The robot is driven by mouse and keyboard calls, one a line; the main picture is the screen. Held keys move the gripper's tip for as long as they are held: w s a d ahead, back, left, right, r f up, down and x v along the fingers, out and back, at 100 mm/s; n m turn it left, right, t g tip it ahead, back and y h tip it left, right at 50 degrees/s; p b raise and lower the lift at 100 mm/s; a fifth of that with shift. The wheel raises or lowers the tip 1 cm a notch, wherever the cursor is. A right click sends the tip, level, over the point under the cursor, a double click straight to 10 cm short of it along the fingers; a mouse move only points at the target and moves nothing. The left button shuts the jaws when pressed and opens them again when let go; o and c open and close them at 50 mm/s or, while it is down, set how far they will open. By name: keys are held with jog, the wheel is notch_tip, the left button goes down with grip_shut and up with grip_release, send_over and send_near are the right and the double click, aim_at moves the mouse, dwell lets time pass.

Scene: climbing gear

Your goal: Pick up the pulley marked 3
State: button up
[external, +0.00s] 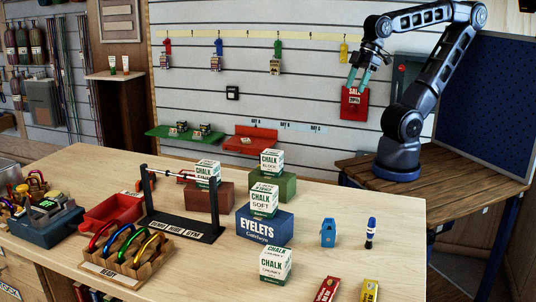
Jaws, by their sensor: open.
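I cannot make out a pulley marked 3; no readable 3 shows at this size. A small blue object (328,233) stands on the front right of the wooden table, and I cannot tell what it is. Small dark items (204,129) sit on a green wall shelf (160,134), too small to identify. My gripper (359,80) has teal fingers and is open, pointing down in the air at the upper right. It is empty and well away from the table items. A red sale sign (354,106) shows just below its fingertips.
Chalk boxes (275,262) stand around the table, one on a blue eyelets box (264,226). A black stand (185,227) with a bar is left of centre. A rack of coloured carabiners (127,256) is at the front left. A marker (371,233) stands upright right.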

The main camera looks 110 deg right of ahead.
jog(key=w+a+r+m+g, duration=0.1)
jog(key=w+a, duration=0.2)
jog(key=w, duration=0.3)
jog(key=w+a+m, duration=0.1)
jog(key=w+a, duration=0.2)
jog(key=w, duration=0.4)
jog(key=m+h, duration=0.2)
jog(key=m, duration=0.2)
send_near(330, 220)
jog(key=f, duration=0.1)
jog(key=shift+x, duration=5.65)
jog(key=shift+w+d, duration=0.1)
jog(key=shift+w, duration=0.05)
jog(key=c, duration=1.1)
